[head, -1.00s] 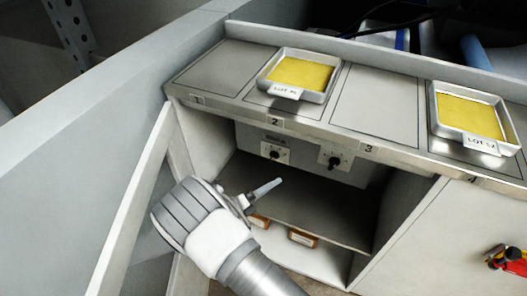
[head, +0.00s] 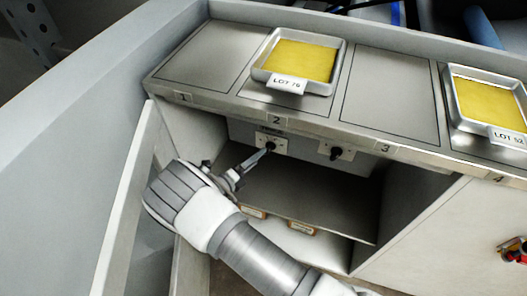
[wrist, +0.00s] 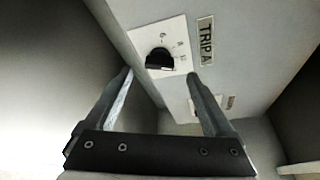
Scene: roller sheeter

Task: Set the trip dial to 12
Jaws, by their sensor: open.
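The near trip dial (wrist: 159,59) is a black knob on a white plate with small printed marks, beside a "TRIP A" label (wrist: 206,42). In the head view this dial's plate (head: 275,142) is the left of two under the counter. My gripper (wrist: 159,77) is open and empty, with its fingertips just short of the knob, one to each side of it in the picture. They look apart from the knob. The mark the knob points to is too small to read surely. In the head view my gripper (head: 268,150) partly covers the dial.
A second dial (head: 335,152) is to the right; in the wrist view its plate is partly behind my right finger. The counter (head: 395,100) overhangs both. Trays with yellow sheets stand on top. A shelf (head: 300,190) lies below, and an open door (head: 125,205) is at left.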

